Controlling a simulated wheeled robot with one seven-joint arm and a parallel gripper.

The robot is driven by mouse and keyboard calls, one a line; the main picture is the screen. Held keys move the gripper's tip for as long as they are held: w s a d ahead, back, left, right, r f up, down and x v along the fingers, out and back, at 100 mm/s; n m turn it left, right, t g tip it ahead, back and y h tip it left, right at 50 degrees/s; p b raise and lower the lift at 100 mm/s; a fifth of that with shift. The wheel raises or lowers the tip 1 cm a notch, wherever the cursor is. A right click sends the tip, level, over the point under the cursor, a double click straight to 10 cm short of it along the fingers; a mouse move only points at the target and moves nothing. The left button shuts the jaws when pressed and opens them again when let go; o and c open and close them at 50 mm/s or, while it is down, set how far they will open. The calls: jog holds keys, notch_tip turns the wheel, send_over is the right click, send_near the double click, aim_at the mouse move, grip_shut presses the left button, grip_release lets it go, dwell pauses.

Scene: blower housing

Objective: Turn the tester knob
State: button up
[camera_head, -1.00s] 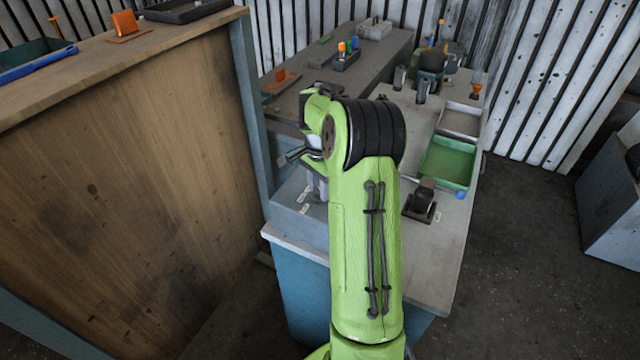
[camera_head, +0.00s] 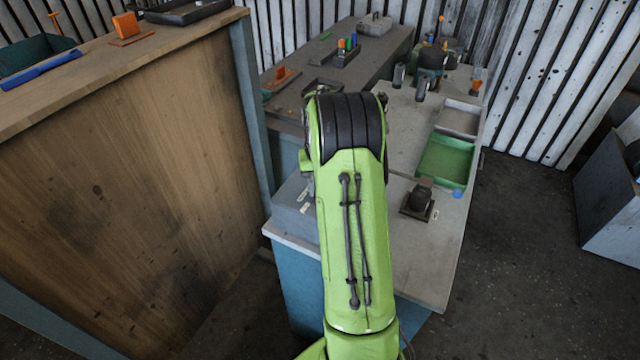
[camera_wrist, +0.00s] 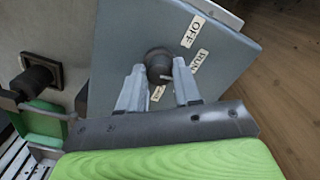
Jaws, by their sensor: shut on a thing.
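The tester is a blue-grey box (camera_head: 293,212) on the near left of the bench, partly hidden by my arm in the head view. In the wrist view its face (camera_wrist: 122,45) fills the middle, with a round dark knob (camera_wrist: 158,60). Labels reading OFF (camera_wrist: 193,31) and RUN (camera_wrist: 200,62) sit to the knob's right, and another label below it is partly covered. My gripper (camera_wrist: 159,68) is shut on the knob, one finger on either side. The head view hides the gripper behind my green arm. I cannot make out a pointer mark on the knob.
A dark block on a square base (camera_head: 418,203) stands on the bench to the right of my arm. Behind it are a green tray (camera_head: 447,160) and a grey tray. A tall wooden panel (camera_head: 130,170) stands close on the left.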

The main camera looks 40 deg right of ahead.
jog(key=n, duration=0.5)
jog(key=shift+n, duration=0.3)
jog(key=n, duration=0.5)
jog(key=shift+n, duration=0.3)
jog(key=o, duration=1)
jog(key=shift+o, duration=0.2)
notch_tip(320, 180, up, 16)
jog(key=p, duration=0.2)
jog(key=shift+p, duration=0.3)
jog(key=shift+f, duration=0.1)
